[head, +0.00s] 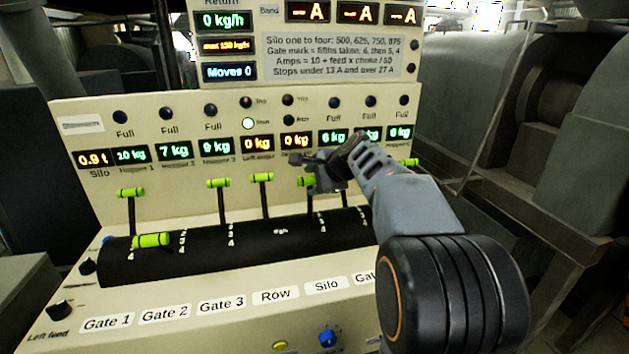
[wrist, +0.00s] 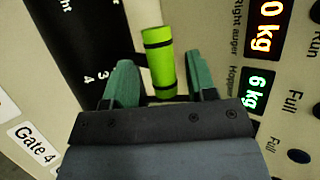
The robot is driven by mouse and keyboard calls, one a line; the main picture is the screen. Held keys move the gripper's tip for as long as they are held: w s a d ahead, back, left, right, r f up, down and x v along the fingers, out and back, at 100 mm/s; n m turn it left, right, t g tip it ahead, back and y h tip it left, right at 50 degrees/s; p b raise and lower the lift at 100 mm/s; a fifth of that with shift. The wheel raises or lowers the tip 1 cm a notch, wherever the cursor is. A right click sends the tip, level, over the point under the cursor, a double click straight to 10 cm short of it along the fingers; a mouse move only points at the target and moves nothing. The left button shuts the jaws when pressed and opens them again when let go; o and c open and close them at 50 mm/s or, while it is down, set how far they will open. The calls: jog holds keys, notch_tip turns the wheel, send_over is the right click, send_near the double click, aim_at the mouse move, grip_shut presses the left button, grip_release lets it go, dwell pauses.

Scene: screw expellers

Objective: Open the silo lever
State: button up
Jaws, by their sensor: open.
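The silo lever has a lime-green handle with black bands. In the head view its handle (head: 306,181) stands raised, partly hidden by my gripper (head: 314,172). In the wrist view the handle (wrist: 160,60) lies between the green fingers of my gripper (wrist: 162,78), with a gap visible on both sides. The gripper is open and around the handle, not closed on it. Most of the lever's stem is hidden. The Silo label (head: 325,286) is on the front of the panel.
The row lever (head: 262,177) stands raised just left. Two more levers (head: 218,183), (head: 131,191) stand raised farther left. One lever (head: 152,240) is lowered toward the front. Another green handle (head: 408,162) is right of my arm. The display panel (head: 335,55) rises behind.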

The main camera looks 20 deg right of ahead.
jog(key=shift+r, duration=0.1)
jog(key=v, duration=1.3)
jog(key=shift+s+d+r, duration=0.15)
jog(key=shift+s+r, duration=0.05)
jog(key=shift+s, duration=0.1)
jog(key=s+a+f+n+g+h+p, duration=0.25)
jog(key=s+f+n+g, duration=0.2)
jog(key=f+n, duration=0.5)
jog(key=s+a+f+n+g+p, duration=0.1)
jog(key=s+a+f+n+p, duration=0.4)
jog(key=s+a+n, duration=0.3)
jog(key=shift+s+a+f+h+p, duration=0.4)
jog(key=shift+s+a+f, duration=0.4)
jog(key=shift+s+a, duration=0.65)
